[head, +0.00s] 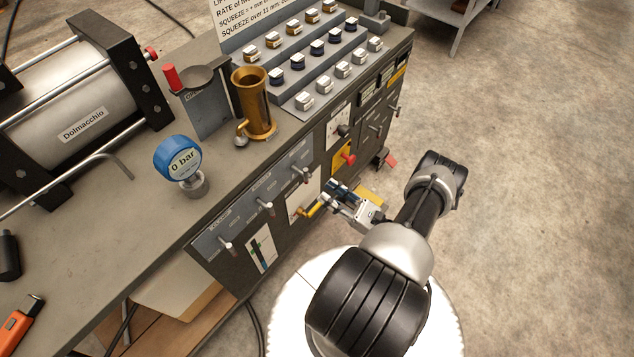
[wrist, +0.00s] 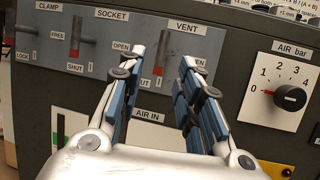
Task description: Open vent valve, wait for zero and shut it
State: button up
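The vent valve lever (wrist: 163,48) sits under the VENT label on the grey panel, with SHUT at lower left and OPEN at right, partly covered by a finger. A red mark shows at its lower end. Its exact setting is hard to tell. It also shows in the head view (head: 302,174). My gripper (wrist: 163,58) is open and empty, facing the panel with the lever between its fingertips in the picture. In the head view my gripper (head: 330,196) appears below and right of the lever, apart from it. The blue gauge (head: 182,160) reads 0 bar.
The socket lever (wrist: 77,36) and clamp lever (wrist: 9,28) are to the left. The air dial (wrist: 290,97) is at right, pointing near 0. A brass cup (head: 254,105) and a grey cylinder (head: 70,100) stand on the bench.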

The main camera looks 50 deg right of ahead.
jog(key=v, duration=0.2)
jog(key=shift+s+f, duration=0.1)
jog(key=shift+s, duration=0.2)
jog(key=shift+d, duration=0.1)
dwell(0.3)
